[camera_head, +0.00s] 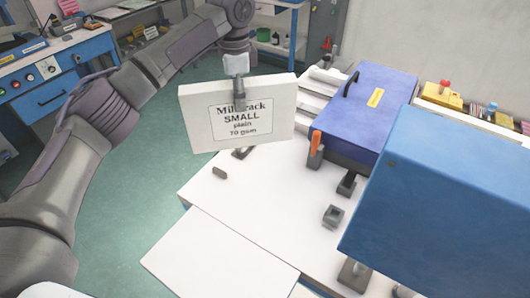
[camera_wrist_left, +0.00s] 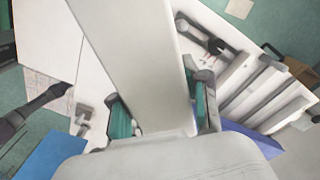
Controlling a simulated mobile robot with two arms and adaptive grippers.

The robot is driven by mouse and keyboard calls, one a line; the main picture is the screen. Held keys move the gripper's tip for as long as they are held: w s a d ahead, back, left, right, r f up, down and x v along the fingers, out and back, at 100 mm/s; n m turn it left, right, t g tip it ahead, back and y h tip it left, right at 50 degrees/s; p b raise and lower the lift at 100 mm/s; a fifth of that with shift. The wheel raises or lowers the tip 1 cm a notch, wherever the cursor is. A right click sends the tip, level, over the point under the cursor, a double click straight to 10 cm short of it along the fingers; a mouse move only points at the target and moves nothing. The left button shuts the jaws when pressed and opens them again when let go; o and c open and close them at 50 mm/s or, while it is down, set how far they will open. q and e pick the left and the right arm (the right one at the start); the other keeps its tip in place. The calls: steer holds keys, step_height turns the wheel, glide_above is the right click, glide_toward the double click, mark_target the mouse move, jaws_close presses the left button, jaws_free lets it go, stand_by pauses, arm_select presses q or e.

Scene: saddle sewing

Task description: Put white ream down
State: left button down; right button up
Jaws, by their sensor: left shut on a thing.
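The white ream (camera_head: 270,97) is labelled "Millbrack SMALL plain 70 gsm" and hangs upright in the head view, above the far left corner of the white table (camera_head: 270,200). My left gripper (camera_head: 239,98) is shut on its upper edge, with one finger over the label side. In the left wrist view the ream (camera_wrist_left: 133,60) runs between the two green-padded fingers (camera_wrist_left: 160,118). The ream looks clear of the table, though its exact height is hard to tell. My right gripper does not show.
A blue case (camera_head: 365,110) with a black handle and a large blue box (camera_head: 450,190) stand on the right. An orange-handled clamp (camera_head: 315,145) and small dark fixtures (camera_head: 333,215) are on the table. White slats (camera_head: 320,88) lie behind the ream.

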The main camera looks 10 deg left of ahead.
arm_select(q)
steer(key=s+d+f+p, duration=0.4)
steer(key=s+f, duration=0.6)
steer(key=shift+s+d+f, duration=0.25)
steer(key=shift+s+f, duration=0.05)
steer(key=shift+s, duration=0.05)
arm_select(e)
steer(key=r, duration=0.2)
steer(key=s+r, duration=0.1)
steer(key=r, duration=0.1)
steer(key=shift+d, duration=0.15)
arm_select(q)
steer(key=c, duration=0.6)
jaws_free()
steer(key=shift+s+f, duration=0.15)
steer(key=shift+o, duration=0.3)
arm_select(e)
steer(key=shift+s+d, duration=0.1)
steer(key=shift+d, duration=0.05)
